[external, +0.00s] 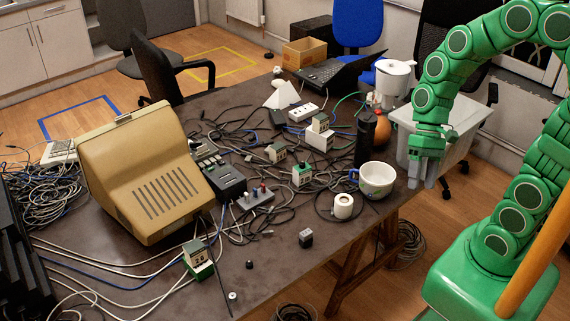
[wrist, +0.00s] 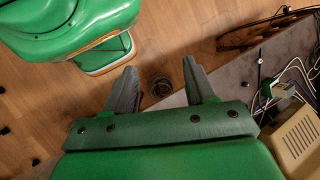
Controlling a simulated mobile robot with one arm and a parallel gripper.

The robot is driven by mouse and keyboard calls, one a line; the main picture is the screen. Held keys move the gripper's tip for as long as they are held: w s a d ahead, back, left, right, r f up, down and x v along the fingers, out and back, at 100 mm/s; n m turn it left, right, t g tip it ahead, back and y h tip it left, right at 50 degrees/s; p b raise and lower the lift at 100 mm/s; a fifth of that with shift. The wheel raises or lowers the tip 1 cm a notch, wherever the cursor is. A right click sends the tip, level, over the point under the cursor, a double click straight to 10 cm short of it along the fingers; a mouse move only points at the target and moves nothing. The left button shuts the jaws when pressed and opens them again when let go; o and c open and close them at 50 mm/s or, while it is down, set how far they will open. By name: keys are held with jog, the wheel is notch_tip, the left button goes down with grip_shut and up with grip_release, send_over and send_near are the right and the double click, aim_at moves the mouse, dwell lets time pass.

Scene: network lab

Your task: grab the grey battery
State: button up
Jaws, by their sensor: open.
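A small dark grey block (external: 305,238), which looks like the grey battery, stands on the dark table (external: 285,275) near its front edge in the external view. Nothing touches it. My gripper (external: 421,184) hangs with its fingers pointing down, to the right of the block and past the table's right edge. In the wrist view my gripper (wrist: 160,66) has its two grey fingers apart with nothing between them. I cannot make out the block for certain in the wrist view.
A white mug (external: 377,181) and a white roll (external: 343,206) stand between the block and my gripper. A black bottle (external: 365,138) stands behind the mug. A beige monitor (external: 150,175) and tangled cables fill the left. A grey bin (external: 468,118) is behind my gripper.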

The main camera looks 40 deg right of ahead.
jog(key=w+a+f+m+y, duration=0.3)
jog(key=w+a+f+y, duration=0.1)
jog(key=w+a, duration=0.25)
jog(key=m+t+y, duration=0.4)
jog(key=m+y, duration=0.1)
jog(key=m, duration=0.8)
send_near(307, 231)
jog(key=shift+a+r, duration=0.25)
jog(key=shift+r, duration=0.05)
jog(key=shift+x, duration=3.4)
jog(key=shift+f+x, duration=0.2)
jog(key=shift+x, duration=1.1)
jog(key=shift+f+x, duration=0.2)
jog(key=shift+x, duration=1.1)
jog(key=shift+d, duration=0.15)
jog(key=shift+c, duration=0.4)
grip_shut()
